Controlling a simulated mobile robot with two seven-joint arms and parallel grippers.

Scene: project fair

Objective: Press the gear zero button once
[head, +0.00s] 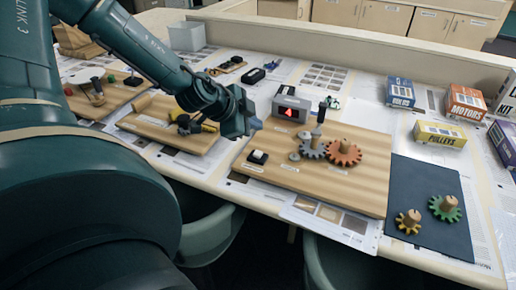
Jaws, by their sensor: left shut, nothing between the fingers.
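A wooden gear board (340,196) lies on the table at the middle of the view. A small white block with a dark top (258,157) sits at its left side and looks like a button; its label is too small to read. A grey box with a lit red display (291,108) stands at the board's back left. A grey gear (312,148) and an orange gear (344,153) are on pegs on the board. My left gripper (254,123) is shut and empty, above and slightly left of the button-like block and apart from it. My right gripper is out of view.
A dark mat (428,182) at right holds a yellow gear (408,221) and a green gear (446,207). Boxes, including the yellow pulleys box (440,135), stand at back right. Another wooden board (160,128) lies left. Green chairs (345,265) stand at the front edge.

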